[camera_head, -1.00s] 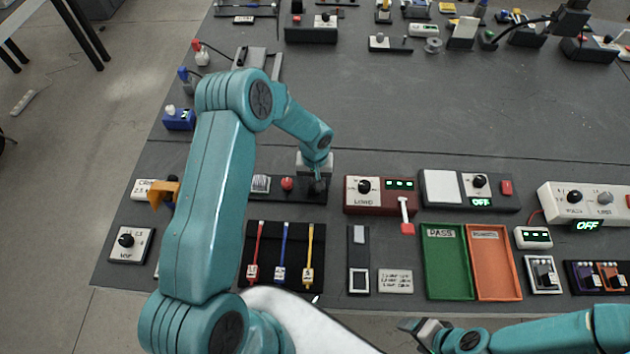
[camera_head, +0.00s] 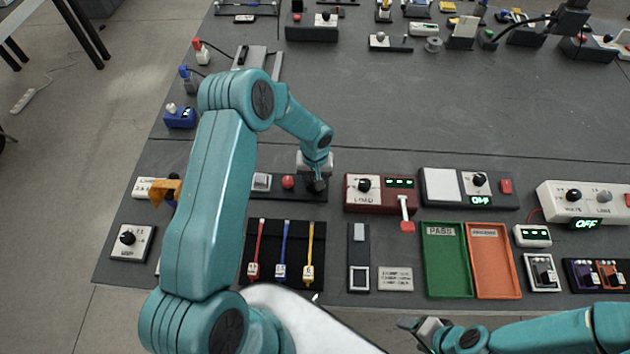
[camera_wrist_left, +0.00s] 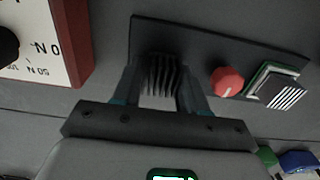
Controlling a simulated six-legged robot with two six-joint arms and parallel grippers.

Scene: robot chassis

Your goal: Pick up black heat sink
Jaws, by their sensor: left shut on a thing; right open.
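The black heat sink (camera_wrist_left: 160,75) shows its fins between the two fingers of my left gripper (camera_wrist_left: 157,88) in the left wrist view. The fingers are shut on it, at one end of a dark tray (camera_wrist_left: 203,62). In the head view, my left gripper (camera_head: 317,182) points down at the right end of that tray (camera_head: 300,197) and mostly hides the heat sink. I cannot tell whether the heat sink is clear of the tray. My right gripper (camera_head: 412,327) is open and empty at the lower edge, in front of the bench.
A red knob (camera_head: 288,182) and a silver square part (camera_head: 261,182) sit on the same tray. A red LOAD box (camera_head: 380,208) stands close to the right. Green (camera_head: 447,270) and orange (camera_head: 495,265) bins lie further right. The bench's middle is clear.

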